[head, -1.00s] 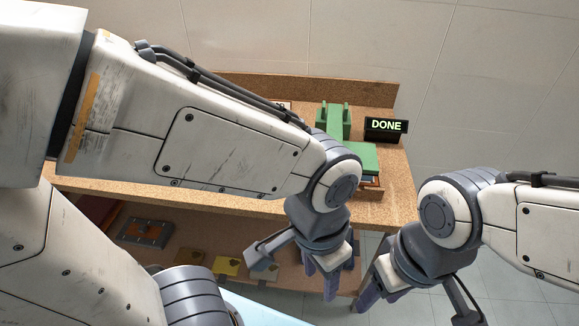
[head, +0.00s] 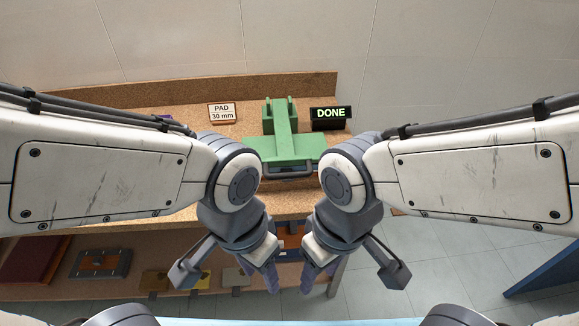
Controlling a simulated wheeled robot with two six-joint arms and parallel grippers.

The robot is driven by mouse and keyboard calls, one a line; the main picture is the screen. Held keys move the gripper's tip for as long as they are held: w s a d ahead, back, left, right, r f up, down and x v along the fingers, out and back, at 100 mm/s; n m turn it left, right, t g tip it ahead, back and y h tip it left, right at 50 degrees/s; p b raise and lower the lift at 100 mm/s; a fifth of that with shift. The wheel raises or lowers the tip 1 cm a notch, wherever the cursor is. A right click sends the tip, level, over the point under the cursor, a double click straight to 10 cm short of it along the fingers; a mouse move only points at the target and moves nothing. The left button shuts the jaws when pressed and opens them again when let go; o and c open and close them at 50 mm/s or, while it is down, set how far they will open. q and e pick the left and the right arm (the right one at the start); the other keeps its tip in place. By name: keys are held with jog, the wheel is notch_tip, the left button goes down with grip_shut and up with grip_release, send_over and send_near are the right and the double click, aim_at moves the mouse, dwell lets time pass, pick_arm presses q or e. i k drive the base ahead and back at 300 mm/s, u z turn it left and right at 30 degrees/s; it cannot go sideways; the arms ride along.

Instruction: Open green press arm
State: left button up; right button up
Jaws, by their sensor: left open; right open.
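The green press arm (head: 283,130) lies lowered on the workbench, a bar running from two green uprights at the back to a wide flat green plate (head: 301,147) at the front. A dark handle (head: 289,171) shows at the plate's front edge. My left gripper (head: 267,275) hangs in front of the bench, pointing down, open and empty. My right gripper (head: 319,278) hangs just to its right, also open and empty. Both are apart from the press. My two wrists partly hide the sides of the plate, and what lies under it is hidden.
A sign reading "PAD 30 mm" (head: 222,112) and a lit "DONE" sign (head: 331,118) flank the press. The lower shelf holds a grey plate (head: 101,263) and several small coloured pieces. A blue object (head: 545,277) stands at the right. The floor between is clear.

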aim_at(283, 148)
jog(key=z, duration=2.2)
jog(key=k, duration=0.65)
jog(key=u, duration=2.35)
